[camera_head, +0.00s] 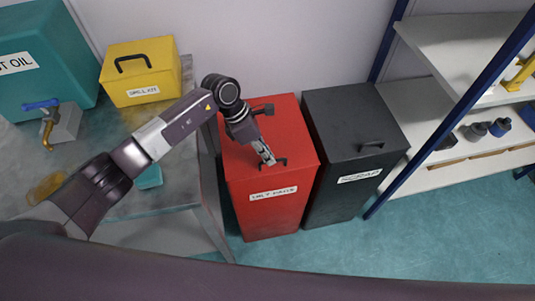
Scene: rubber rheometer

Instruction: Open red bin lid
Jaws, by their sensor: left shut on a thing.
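The red bin (275,207) stands on the floor in the middle of the head view, with a label on its front. Its red lid (291,128) lies flat and closed on top. A dark handle (283,162) sits near the lid's front edge. My left gripper (269,160) reaches down from the left over the lid and is shut on the handle. The fingers partly cover the handle. My right gripper is not in view.
A black bin (345,120) with its own handle stands close against the red bin's right side. A grey table (150,232) is at the left, carrying a yellow box (143,83) and a teal container (45,75). A shelf unit (460,60) with blue posts is at the right.

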